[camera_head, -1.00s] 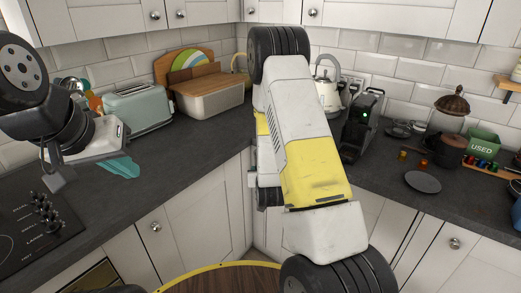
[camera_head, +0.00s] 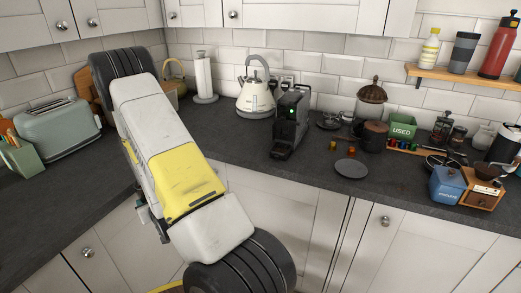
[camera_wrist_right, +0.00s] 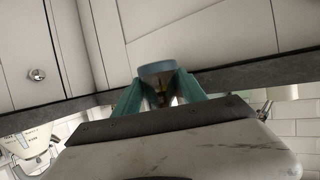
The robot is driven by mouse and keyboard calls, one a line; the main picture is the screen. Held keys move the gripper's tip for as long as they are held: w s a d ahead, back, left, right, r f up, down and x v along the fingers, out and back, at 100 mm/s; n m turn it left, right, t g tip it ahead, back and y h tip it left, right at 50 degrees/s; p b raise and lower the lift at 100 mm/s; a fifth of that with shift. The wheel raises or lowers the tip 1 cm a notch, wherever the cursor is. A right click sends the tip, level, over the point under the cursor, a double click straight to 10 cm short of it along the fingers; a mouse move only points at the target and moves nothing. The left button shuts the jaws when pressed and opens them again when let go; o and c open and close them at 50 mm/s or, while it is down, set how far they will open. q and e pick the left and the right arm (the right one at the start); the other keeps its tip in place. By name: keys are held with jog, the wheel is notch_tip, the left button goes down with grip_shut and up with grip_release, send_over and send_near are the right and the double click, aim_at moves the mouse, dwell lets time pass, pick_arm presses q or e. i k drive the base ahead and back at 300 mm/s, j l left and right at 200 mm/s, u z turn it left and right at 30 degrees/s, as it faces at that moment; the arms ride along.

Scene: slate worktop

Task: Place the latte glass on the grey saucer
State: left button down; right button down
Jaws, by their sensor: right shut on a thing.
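In the head view my right arm hides the gripper and glass, which are left of the saucer. My left gripper is out of view.
A black coffee machine (camera_head: 291,124) stands behind and left of the saucer, with small coloured capsules (camera_head: 333,146) and a dark brown pot (camera_head: 373,137) near it. A kettle (camera_head: 256,96) is further back. A blue box (camera_head: 447,184) stands to the right. Worktop around the saucer's front is clear.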

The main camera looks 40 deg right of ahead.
aim_at(351, 168)
jog(key=k+l+u, duration=0.3)
jog(key=k+l, duration=0.15)
jog(key=k+l+u, duration=0.35)
jog(key=k+l, duration=0.4)
jog(key=k, duration=0.2)
jog(key=k+l, duration=0.4)
jog(key=k, duration=0.2)
